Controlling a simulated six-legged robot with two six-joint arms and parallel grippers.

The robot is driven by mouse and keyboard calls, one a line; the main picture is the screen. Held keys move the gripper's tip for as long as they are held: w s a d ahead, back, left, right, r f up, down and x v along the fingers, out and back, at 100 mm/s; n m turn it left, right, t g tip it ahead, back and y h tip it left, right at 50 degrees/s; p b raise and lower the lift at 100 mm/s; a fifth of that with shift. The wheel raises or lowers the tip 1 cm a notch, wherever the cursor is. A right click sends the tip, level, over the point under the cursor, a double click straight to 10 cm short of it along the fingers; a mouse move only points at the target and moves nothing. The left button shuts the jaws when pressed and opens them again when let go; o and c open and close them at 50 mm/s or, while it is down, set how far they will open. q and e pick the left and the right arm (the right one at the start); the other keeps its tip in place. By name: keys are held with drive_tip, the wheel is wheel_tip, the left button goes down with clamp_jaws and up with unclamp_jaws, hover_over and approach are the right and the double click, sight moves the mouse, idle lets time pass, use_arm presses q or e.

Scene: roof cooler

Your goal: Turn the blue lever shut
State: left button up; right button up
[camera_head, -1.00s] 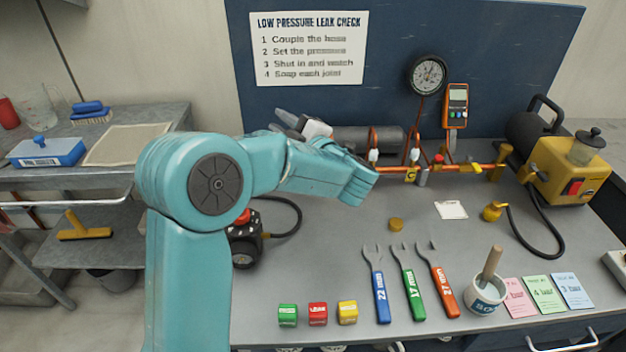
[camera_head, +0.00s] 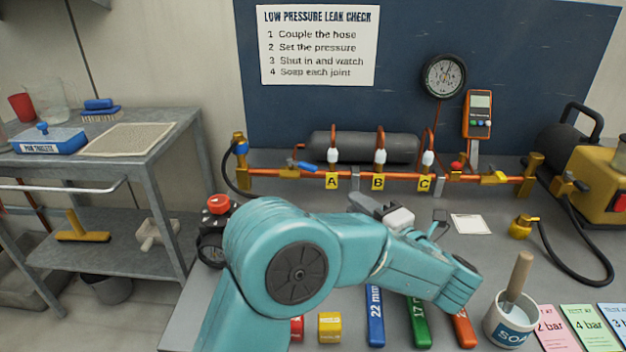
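The blue lever (camera_head: 302,165) is on the copper pipe (camera_head: 270,173) at the back of the bench, left of tag A. It lies slanted, close to the line of the pipe. My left arm rises from the bottom and bends across the bench front. My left gripper (camera_head: 364,204) shows as grey and white parts behind the forearm, to the right of the lever, nearer and clear of it. The forearm hides part of it, so its opening cannot be told. My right gripper is not in view.
A grey cylinder (camera_head: 350,146) lies behind the pipe, with three white-fitted risers in front. A gauge (camera_head: 444,76) and an orange meter (camera_head: 478,114) stand right. A black valve with a red knob (camera_head: 218,204) is left. Spanners and a soap pot (camera_head: 511,322) are in front.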

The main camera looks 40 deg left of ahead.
sight(313, 172)
use_arm(q)
drive_tip(key=x, duration=1.6)
drive_tip(key=shift+s+a+b, duration=0.1)
drive_tip(key=shift+a+b, duration=0.1)
drive_tip(key=shift+b, duration=0.15)
drive_tip(key=shift+r, duration=0.1)
clamp_jaws()
